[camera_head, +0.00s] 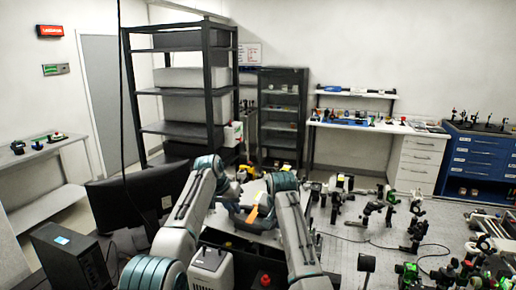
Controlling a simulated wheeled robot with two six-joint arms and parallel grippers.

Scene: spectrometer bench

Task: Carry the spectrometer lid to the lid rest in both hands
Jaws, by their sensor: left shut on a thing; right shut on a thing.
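The spectrometer lid, seemingly the dark grey piece (247,217) between my two arms, is small in the head view and partly covered by them. My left gripper (226,194) is shut on its left side. My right gripper (264,210) is shut on its right side, beside an orange patch. The fingertips are too small and too covered to see clearly. I cannot make out whether the lid touches what lies under it. I cannot pick out the lid rest with certainty.
A bench with many black optical mounts (370,215) spreads to the right. A dark monitor (135,200) and a black computer case (70,255) stand at the left. A tall shelf rack (182,90) is behind. A blue drawer cabinet (485,160) stands at the far right.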

